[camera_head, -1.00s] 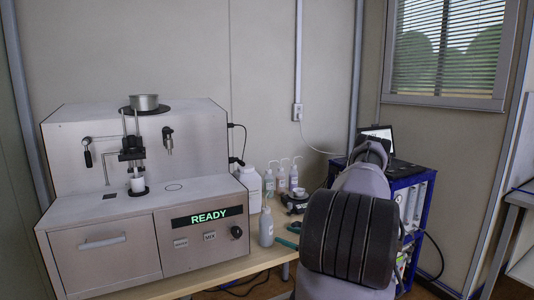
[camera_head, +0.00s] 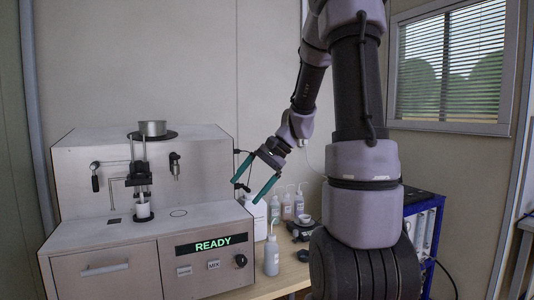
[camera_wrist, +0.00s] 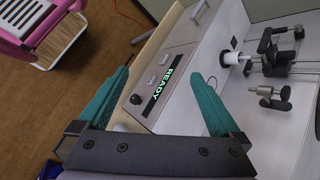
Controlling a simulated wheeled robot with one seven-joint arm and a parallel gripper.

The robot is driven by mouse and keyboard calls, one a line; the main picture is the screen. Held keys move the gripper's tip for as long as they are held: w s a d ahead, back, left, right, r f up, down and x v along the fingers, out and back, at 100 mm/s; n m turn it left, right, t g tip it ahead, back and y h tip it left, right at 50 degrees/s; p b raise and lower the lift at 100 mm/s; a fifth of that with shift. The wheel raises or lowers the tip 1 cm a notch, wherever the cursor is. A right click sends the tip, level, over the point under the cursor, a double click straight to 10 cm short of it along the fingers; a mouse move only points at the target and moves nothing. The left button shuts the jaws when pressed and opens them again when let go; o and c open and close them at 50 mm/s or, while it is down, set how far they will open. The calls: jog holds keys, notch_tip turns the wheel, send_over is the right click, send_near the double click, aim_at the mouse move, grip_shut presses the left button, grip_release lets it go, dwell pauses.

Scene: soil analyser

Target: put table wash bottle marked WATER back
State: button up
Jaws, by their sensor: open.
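A grey wash bottle (camera_head: 271,256) with a thin spout stands upright on the table (camera_head: 292,275), just right of the machine's front; its label is too small to read. Several paler wash bottles (camera_head: 287,206) stand in a row farther back on the table. My gripper (camera_head: 258,193) is open and empty, raised above the table behind and above the grey bottle, apart from it. In the wrist view its two green fingers (camera_wrist: 155,110) are spread, with the machine's front panel seen between them and no bottle visible there.
The analyser (camera_head: 200,240) with a lit READY display fills the left. A large white bottle (camera_head: 256,215) stands beside it. A small dark device (camera_head: 302,228) sits behind right. A blue rack (camera_head: 425,235) stands at right. A pink cart (camera_wrist: 45,25) shows in the wrist view.

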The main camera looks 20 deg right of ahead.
jog(key=s+a+r+n+t+h, duration=0.1)
jog(key=s+r+n+t+h, duration=0.4)
jog(key=s+r, duration=0.6)
jog(key=s, duration=0.4)
jog(key=shift+s+r+n+t+h, duration=0.3)
jog(key=shift+r+n+h, duration=0.05)
jog(key=shift+n+h, duration=0.05)
